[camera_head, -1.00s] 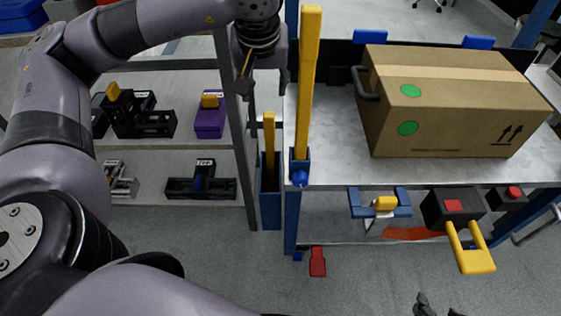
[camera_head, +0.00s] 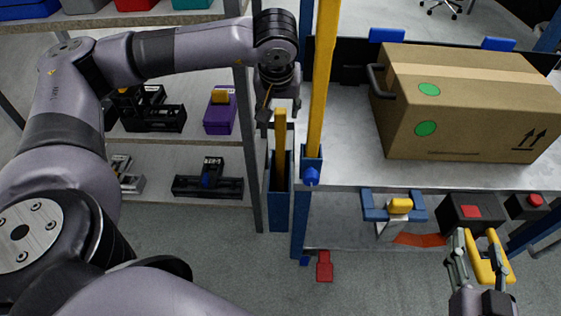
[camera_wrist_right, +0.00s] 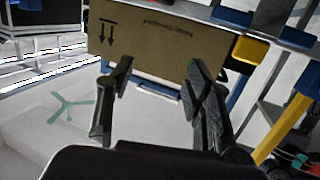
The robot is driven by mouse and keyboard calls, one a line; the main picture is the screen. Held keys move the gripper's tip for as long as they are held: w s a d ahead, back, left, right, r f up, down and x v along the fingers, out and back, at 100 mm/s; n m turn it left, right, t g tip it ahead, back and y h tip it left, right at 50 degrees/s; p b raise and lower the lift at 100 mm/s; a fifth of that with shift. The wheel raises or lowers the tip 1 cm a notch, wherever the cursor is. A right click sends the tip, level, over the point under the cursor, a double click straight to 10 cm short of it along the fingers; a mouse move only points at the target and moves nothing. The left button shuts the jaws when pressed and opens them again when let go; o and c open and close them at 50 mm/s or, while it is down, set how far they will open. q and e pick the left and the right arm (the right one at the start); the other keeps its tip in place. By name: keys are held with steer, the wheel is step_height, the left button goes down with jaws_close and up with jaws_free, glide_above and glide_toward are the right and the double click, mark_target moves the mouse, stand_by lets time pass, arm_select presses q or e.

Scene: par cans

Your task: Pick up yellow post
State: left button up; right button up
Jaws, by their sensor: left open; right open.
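A tall yellow post (camera_head: 322,75) stands upright in a blue socket (camera_head: 312,165) at the cart's front left corner in the head view. A shorter yellow post (camera_head: 280,150) stands in a blue holder (camera_head: 278,212) just left of the cart leg. My left gripper (camera_head: 279,108) points down at the top of the shorter post, open. Whether it touches the post I cannot tell. My right gripper (camera_head: 476,243) is open near the yellow handle (camera_head: 490,262) at the lower right. In the right wrist view its fingers (camera_wrist_right: 157,82) are apart and empty.
A cardboard box (camera_head: 460,105) sits on the grey cart top (camera_head: 345,130). Shelves at the left hold a purple bin (camera_head: 220,112) and black parts. A red pedal (camera_head: 324,266) lies low by the cart leg. The floor at the front is clear.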

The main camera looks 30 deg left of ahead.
mark_target(280, 113)
arm_select(q)
steer(key=b+x, duration=0.1)
steer(key=x, duration=0.3)
steer(key=shift+w+d, duration=0.1)
steer(key=shift+w+f, duration=0.15)
steer(key=shift+f, duration=0.15)
arm_select(e)
step_height(280, 113, up, 7)
steer(key=a+t+y, duration=0.1)
steer(key=t, duration=0.3)
steer(key=shift+f, duration=0.2)
arm_select(q)
jaws_close()
steer(key=shift+r, duration=0.15)
